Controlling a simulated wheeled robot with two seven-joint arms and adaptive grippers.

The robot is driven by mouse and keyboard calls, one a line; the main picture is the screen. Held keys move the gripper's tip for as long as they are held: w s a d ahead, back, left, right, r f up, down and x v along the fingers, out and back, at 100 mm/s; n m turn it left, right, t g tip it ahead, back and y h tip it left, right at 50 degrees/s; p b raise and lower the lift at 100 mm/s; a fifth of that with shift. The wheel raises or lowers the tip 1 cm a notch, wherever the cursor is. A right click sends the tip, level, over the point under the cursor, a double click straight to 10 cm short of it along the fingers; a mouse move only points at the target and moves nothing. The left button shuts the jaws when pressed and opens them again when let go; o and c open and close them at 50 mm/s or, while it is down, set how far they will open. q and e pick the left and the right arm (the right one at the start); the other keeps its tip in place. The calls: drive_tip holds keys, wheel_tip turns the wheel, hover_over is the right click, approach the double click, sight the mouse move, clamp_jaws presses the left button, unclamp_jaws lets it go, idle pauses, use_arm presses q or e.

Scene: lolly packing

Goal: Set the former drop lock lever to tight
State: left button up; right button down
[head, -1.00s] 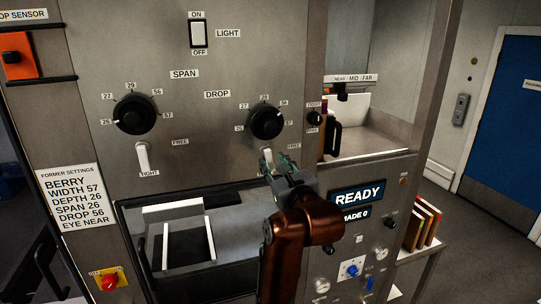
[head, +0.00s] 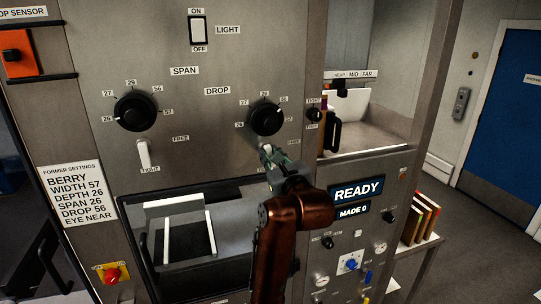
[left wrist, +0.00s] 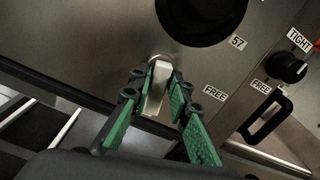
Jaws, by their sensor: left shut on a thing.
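The drop lock lever (left wrist: 157,88) is a short pale metal lever below the black drop knob (left wrist: 200,12). In the left wrist view it hangs from its pivot, pointing down and slightly left, away from the FREE label (left wrist: 215,94) on its right. My left gripper (left wrist: 168,88), with green finger pads, is shut on the lever, one finger on each side. In the head view my left gripper (head: 268,154) covers most of the lever and any label below it. The drop knob (head: 266,119) is just above. My right gripper is not in view.
The span lever (head: 143,153) at the left points down toward its TIGHT label. A settings card (head: 75,193) hangs at lower left. Below is an open recess with a white frame (head: 165,240). To the right are a READY display (head: 356,192) and an eye lever (head: 335,132).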

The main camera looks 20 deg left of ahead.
use_arm(q)
clamp_jaws()
drive_tip(key=shift+m, duration=1.2)
drive_tip(key=o, duration=0.8)
unclamp_jaws()
drive_tip(key=shift+s, duration=0.1)
